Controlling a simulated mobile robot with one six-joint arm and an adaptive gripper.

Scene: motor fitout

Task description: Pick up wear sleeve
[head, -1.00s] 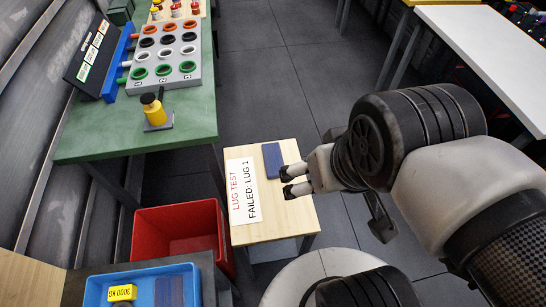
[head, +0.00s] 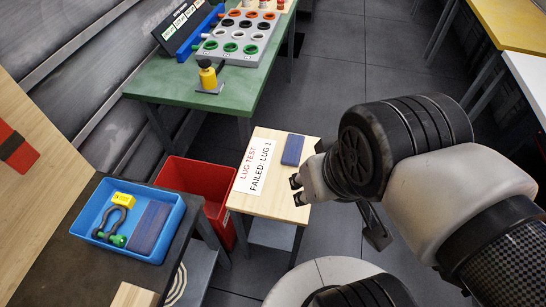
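Two dark blue, flat oblong pieces look like sleeves; I cannot tell which the task names. One sleeve (head: 292,150) lies on the small wooden stand (head: 270,205), right of a white sign. The other sleeve (head: 149,228) lies at the right side of the blue tray (head: 174,194), beside a grey shackle (head: 112,222) with a green pin end and a yellow tag (head: 122,200). My gripper (head: 298,190) is over the right part of the stand, nearer me than the sleeve there. Its two dark fingertips are apart, with nothing between them.
The white sign (head: 255,166) reads "LUG TEST FAILED: LUG 1". A red bin (head: 196,171) stands between the stand and the tray's dark bench (head: 92,264). A green table (head: 170,82) behind holds a grey board of rings (head: 240,38) and a yellow bottle (head: 207,76). Floor right of the stand is clear.

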